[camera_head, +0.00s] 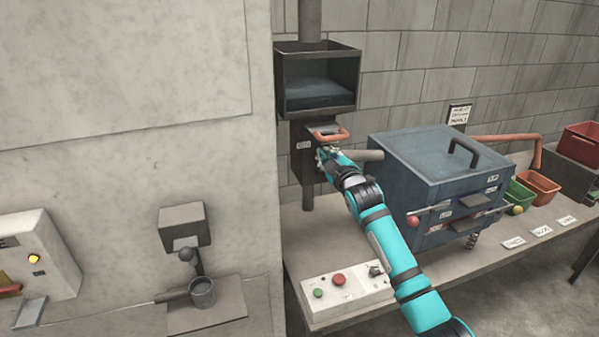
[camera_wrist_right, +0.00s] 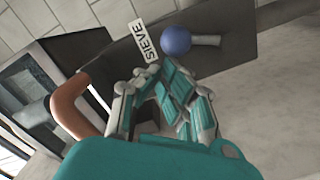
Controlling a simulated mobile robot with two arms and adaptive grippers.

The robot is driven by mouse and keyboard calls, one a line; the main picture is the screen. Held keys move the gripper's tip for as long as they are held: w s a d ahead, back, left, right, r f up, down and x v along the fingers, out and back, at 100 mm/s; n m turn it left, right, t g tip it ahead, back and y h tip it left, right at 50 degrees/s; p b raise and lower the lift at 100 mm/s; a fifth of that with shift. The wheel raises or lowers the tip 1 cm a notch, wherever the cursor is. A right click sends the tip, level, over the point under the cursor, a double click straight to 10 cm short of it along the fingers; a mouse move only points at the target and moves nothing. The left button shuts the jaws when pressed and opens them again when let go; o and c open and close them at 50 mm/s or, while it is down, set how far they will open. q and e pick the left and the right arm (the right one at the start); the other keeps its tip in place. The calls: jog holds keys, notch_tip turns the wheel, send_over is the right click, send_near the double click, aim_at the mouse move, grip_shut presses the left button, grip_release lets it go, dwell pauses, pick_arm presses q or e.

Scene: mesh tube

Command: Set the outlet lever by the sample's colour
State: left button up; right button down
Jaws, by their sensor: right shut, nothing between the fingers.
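My right gripper (camera_head: 325,156) is at the front of a dark upright unit (camera_head: 303,150), just below its orange handle (camera_head: 330,134). In the right wrist view the gripper (camera_wrist_right: 157,80) is shut and empty. Beyond its fingertips are a SIEVE label (camera_wrist_right: 144,40) and a blue ball knob (camera_wrist_right: 176,40) on a short rod. The orange handle (camera_wrist_right: 75,103) is left of the fingers. A blue-grey box (camera_head: 420,160) carries rods with a red knob (camera_head: 413,221) and a yellow knob (camera_head: 518,210); I cannot tell which is the outlet lever. No sample's colour can be made out. My left gripper is out of view.
A button panel (camera_head: 347,292) stands at the bench's front. Green (camera_head: 518,195), orange (camera_head: 541,185) and red (camera_head: 580,145) bins are at the right, with white labels (camera_head: 540,231) before them. A cup (camera_head: 202,292) stands under a wall device (camera_head: 184,226) at the left.

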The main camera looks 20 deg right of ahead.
jog(key=shift+d+m, duration=0.65)
jog(key=shift+m, duration=0.15)
